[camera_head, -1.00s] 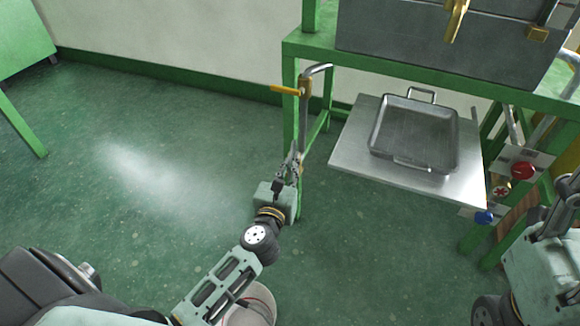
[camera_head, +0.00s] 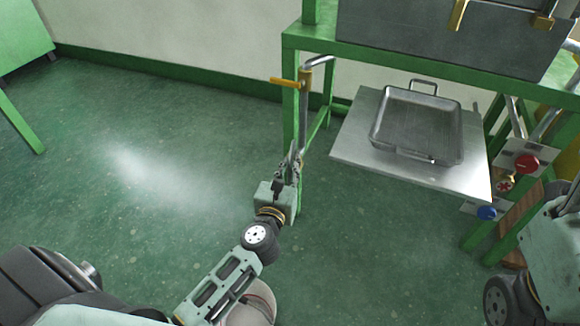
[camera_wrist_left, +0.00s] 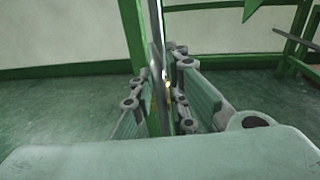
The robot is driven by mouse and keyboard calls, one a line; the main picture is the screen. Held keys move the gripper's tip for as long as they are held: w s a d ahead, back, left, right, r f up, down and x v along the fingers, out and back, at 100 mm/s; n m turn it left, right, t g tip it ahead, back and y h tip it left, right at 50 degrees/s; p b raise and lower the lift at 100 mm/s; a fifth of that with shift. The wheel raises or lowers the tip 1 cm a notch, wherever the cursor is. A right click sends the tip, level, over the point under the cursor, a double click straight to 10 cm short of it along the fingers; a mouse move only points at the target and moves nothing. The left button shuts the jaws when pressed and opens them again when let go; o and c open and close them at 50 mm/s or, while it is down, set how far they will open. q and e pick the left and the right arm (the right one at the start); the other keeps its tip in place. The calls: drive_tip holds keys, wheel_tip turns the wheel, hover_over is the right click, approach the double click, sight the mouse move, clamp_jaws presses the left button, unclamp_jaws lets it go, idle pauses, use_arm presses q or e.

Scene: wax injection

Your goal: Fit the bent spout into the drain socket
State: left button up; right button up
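A pipe bends down from under the green frame and ends in a brownish valve body (camera_head: 305,78) with a yellow lever (camera_head: 283,82); I take its lower end for the drain socket. A thin upright metal tube, which I take for the bent spout (camera_head: 303,120), runs below it, in line with it. I cannot tell whether the two touch. My left gripper (camera_head: 291,163) is closed around the tube's lower part. In the left wrist view the spout (camera_wrist_left: 157,40) rises between the finger pads. Its bend is not clear. Only part of my right gripper (camera_head: 574,198) shows at the right edge.
A grey pan (camera_head: 418,128) sits on a metal shelf (camera_head: 352,148) to the right. A green frame leg (camera_head: 290,110) stands close to the spout. Red and blue knobs (camera_head: 526,163) are at the right. The floor at left is clear.

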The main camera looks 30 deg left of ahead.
use_arm(q)
drive_tip(key=o, duration=0.3)
drive_tip(key=v, duration=1.2)
idle(0.8)
